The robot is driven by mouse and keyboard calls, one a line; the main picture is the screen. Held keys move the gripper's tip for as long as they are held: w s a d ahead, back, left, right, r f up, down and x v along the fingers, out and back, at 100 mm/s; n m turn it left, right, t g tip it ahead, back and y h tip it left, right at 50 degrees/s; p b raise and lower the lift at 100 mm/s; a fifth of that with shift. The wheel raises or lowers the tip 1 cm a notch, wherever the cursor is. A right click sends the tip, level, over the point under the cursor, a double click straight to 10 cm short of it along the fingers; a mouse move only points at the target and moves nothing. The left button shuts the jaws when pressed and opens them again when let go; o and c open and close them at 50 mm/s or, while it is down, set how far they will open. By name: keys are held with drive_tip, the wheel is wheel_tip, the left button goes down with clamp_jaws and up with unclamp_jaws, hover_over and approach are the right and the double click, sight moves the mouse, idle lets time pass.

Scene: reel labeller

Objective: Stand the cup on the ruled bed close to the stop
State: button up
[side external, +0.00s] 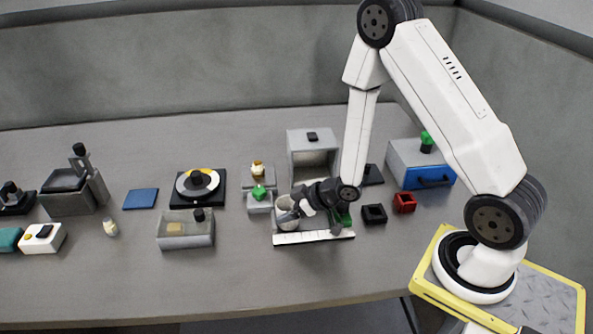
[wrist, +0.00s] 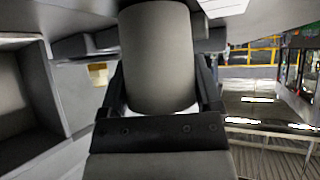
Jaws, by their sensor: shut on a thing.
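The cup (side external: 287,212) is light grey and slightly tilted at the left end of the ruled bed (side external: 313,238), whose white ruled edge faces the camera. Whether the cup's base touches the bed cannot be told. My gripper (side external: 300,207) comes in from the right, lying nearly level, and is shut on the cup. In the wrist view the cup (wrist: 158,60) fills the space between the two dark fingers. My gripper and wrist hide much of the bed. A dark and green part (side external: 344,216) shows at the bed's right end; I cannot tell whether it is the stop.
A grey open-fronted box (side external: 313,140) stands behind the bed. A grey block with a green knob (side external: 259,203) is close to the cup's left. A black square holder (side external: 374,214) and a red one (side external: 404,202) sit to the right. The table front is clear.

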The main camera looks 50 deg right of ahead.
drive_tip(key=shift+f, duration=0.1)
drive_tip(key=o, duration=1.2)
drive_tip(key=shift+c, duration=0.2)
drive_tip(key=shift+r, duration=0.2)
drive_tip(key=v, duration=0.7)
drive_tip(key=shift+s, duration=0.2)
drive_tip(key=shift+d+r, duration=0.1)
